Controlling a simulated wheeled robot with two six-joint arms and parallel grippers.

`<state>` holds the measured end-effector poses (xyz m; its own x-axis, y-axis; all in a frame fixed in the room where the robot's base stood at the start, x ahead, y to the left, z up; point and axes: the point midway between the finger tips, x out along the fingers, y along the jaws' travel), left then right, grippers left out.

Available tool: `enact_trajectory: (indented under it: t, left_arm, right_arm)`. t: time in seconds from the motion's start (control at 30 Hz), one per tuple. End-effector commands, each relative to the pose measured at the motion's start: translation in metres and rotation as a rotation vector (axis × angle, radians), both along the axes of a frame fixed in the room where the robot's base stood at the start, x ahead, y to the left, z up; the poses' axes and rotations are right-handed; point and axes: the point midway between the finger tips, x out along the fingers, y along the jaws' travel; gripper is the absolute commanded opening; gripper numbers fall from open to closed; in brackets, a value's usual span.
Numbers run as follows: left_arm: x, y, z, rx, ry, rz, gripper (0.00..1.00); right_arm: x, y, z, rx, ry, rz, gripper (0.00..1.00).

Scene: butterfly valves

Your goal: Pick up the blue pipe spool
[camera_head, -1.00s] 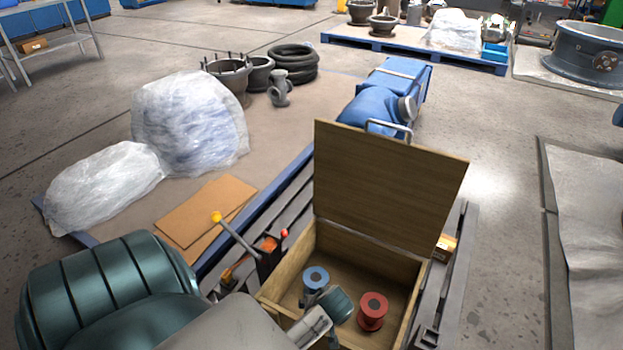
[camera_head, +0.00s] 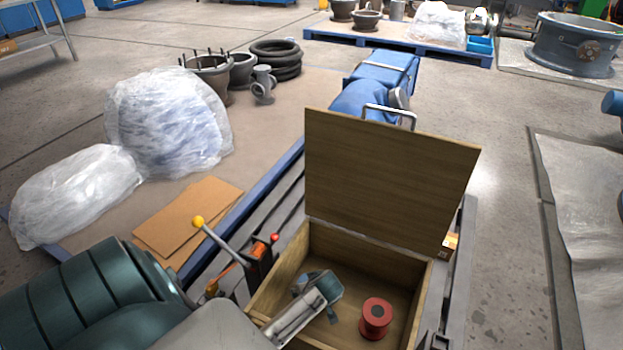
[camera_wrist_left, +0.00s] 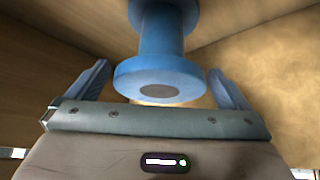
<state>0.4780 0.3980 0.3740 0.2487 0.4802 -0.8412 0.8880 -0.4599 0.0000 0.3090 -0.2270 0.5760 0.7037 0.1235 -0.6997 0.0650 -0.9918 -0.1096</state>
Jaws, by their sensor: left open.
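The blue pipe spool (camera_wrist_left: 160,75) is close in front of the palm in the left wrist view, between the two fingers. Its near round flange with a dark bore faces the palm, and gaps show on both sides. My left gripper (camera_head: 312,281) is open inside the wooden box (camera_head: 266,290). In the head view it hides most of the spool. My right gripper is in neither view.
A red spool (camera_head: 376,318) stands in the box to the right. The raised lid (camera_head: 390,180) blocks the far side. A lever with a yellow knob (camera_head: 199,222) stands left of the box.

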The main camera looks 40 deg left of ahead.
Motion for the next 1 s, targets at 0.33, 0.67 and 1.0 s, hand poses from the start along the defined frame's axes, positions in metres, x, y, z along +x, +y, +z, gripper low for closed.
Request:
enact_trajectory:
  t: [0.33,0.67,1.0]
  left_arm:
    - [0.007,0.014,-0.022,0.000,0.000,0.000,1.00]
    - [0.007,0.014,-0.022,0.000,0.000,-0.001,0.59]
    - [0.007,0.014,-0.020,0.000,-0.002,-0.001,0.37]
  right_arm:
    - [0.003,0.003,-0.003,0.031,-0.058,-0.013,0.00]
    - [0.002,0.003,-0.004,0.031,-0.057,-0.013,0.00]
    - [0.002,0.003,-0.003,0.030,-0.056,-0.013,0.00]
